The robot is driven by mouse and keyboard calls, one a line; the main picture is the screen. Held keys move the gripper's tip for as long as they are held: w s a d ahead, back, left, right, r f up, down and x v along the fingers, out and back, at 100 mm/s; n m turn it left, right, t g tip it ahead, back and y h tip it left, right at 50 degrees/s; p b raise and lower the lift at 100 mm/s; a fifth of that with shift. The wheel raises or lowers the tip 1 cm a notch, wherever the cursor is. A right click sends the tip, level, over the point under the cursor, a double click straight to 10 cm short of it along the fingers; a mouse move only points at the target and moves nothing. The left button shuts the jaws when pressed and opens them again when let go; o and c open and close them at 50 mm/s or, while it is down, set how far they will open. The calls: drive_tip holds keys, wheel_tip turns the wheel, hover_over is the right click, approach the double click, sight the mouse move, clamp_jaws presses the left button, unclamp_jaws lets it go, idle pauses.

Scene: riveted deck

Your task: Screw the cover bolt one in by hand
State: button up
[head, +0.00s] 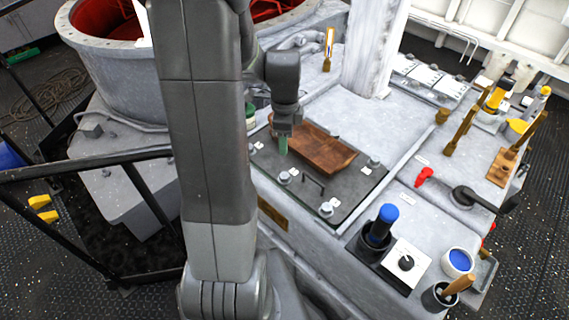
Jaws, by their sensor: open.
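A dark cover plate (345,190) lies on the grey machine top. It has a black handle (313,184) and several light bolt heads near its edges. One bolt (286,178) is at the front left, another (326,210) at the front corner, and one (374,162) at the right. Small white labels sit beside bolts, too small to read, so I cannot tell which is bolt one. My gripper (283,146) points down over the left part of the plate, above and behind the front-left bolt. It is open. Nothing shows between its greenish fingertips.
A brown wooden tray (335,158) lies on the plate, right of my gripper. To the right are a red handle (424,176), a blue-topped cylinder (381,225), a white knob box (406,260) and a blue-filled cup (459,262). A black railing (90,168) runs at the left.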

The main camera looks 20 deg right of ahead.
sight(285, 175)
drive_tip(key=f+n+p, duration=0.1)
drive_tip(key=f+n, duration=0.2)
drive_tip(key=f, duration=0.1)
drive_tip(key=f+n+p, duration=0.2)
drive_tip(key=f+n, duration=0.1)
drive_tip(key=f, duration=0.2)
drive_tip(key=f+n+p, duration=0.2)
drive_tip(key=f+n, duration=0.1)
drive_tip(key=f, duration=0.2)
drive_tip(key=shift+s+a, duration=0.15)
drive_tip(key=shift+s, duration=0.2)
idle(0.3)
drive_tip(key=c, duration=1)
